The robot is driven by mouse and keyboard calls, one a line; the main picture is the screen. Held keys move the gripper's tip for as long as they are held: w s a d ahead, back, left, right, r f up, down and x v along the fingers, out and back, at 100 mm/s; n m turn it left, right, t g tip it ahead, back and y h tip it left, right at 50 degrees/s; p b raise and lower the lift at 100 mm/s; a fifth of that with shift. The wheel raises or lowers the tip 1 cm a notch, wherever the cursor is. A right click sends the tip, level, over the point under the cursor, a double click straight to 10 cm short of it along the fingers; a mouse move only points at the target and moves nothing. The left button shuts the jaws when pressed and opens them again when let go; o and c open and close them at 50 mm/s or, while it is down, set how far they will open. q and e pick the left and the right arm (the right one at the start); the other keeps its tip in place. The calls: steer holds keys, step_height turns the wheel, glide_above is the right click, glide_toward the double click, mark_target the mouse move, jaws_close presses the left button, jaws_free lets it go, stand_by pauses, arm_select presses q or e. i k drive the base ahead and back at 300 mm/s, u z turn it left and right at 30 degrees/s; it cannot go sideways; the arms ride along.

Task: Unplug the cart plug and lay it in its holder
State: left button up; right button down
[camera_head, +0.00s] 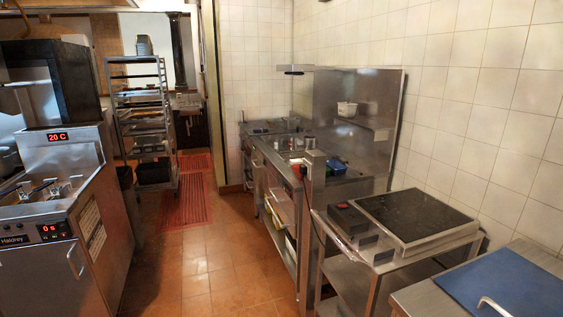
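A stainless steel cart (378,262) stands at the right with a flat black cooking plate (420,212) on top. A small black box (347,217) lies at the left of the plate. A small red and dark piece (303,170), perhaps the plug, sits by a metal post at the counter's near end. A thin dark cord seems to hang from there toward the cart. I cannot make out the plug or its holder for sure. Neither of my grippers is in view.
A fryer (58,215) stands at the left and a tall tray rack (145,120) behind it. A steel counter (285,165) runs along the right wall. A blue board (510,285) lies at the lower right. The tiled floor (205,270) between is clear, with red mats (185,203) further back.

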mark_target(304, 169)
steer(key=u, duration=0.8)
steer(key=i, duration=5.4)
steer(key=z, duration=3.05)
